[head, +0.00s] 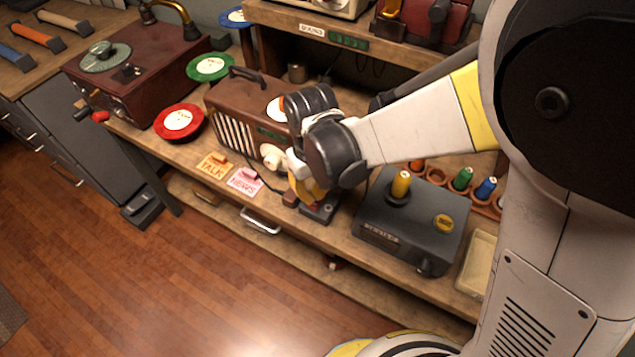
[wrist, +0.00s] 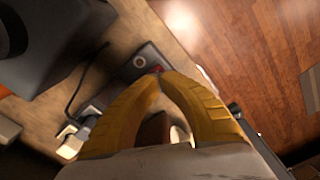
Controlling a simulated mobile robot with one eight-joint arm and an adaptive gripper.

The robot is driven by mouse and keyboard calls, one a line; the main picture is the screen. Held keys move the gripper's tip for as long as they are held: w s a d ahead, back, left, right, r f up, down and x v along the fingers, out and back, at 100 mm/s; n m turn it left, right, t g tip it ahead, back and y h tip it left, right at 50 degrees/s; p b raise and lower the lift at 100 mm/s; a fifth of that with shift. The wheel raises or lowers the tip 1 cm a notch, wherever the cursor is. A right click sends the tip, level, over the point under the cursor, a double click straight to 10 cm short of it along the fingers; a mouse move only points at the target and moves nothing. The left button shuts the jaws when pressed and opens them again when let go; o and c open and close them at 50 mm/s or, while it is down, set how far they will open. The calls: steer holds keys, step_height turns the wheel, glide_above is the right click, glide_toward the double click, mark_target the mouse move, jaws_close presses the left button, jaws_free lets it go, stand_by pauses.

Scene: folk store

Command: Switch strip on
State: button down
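The power strip (head: 320,211) is a dark flat block on the wooden bench, in front of the radio. In the wrist view its dark end (wrist: 133,66) shows a round light-grey spot, and a small red part, seemingly the switch (wrist: 156,70), lies at my fingertips. My gripper (wrist: 160,74) has yellow fingers that meet at their tips, shut with nothing seen held between the tips. The tips are over or against the red part; I cannot tell if they touch. In the head view my gripper (head: 305,192) points down at the strip and hides part of it.
A cord (wrist: 77,85) runs beside the strip. Open floor lies in front.

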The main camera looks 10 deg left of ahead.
mark_target(313, 204)
steer(key=shift+f+b, duration=1.35)
steer(key=shift+f, duration=0.25)
stand_by(0.5)
steer(key=shift+r+p, duration=2.6)
steer(key=shift+r, duration=1)
steer(key=shift+w+d+r, duration=0.1)
steer(key=shift+d+r, duration=0.05)
steer(key=shift+d, duration=0.1)
steer(key=s+d+r+m+t+b, duration=0.1)
steer(key=s+d+r+m+t, duration=0.1)
steer(key=d, duration=0.6)
steer(key=s+d+r+m+t+b, duration=0.1)
steer(key=d+r+m+t, duration=0.1)
steer(key=d+r, duration=0.3)
steer(key=s+d+r+m+t+b, duration=0.1)
steer(key=s+d+r+m+t, duration=0.1)
steer(key=d, duration=1)
step_height(313, 204, up, 2)
steer(key=shift+s+r+m+t+b, duration=0.15)
steer(key=shift+s+m+t+b, duration=0.2)
steer(key=shift+m+t, duration=0.3)
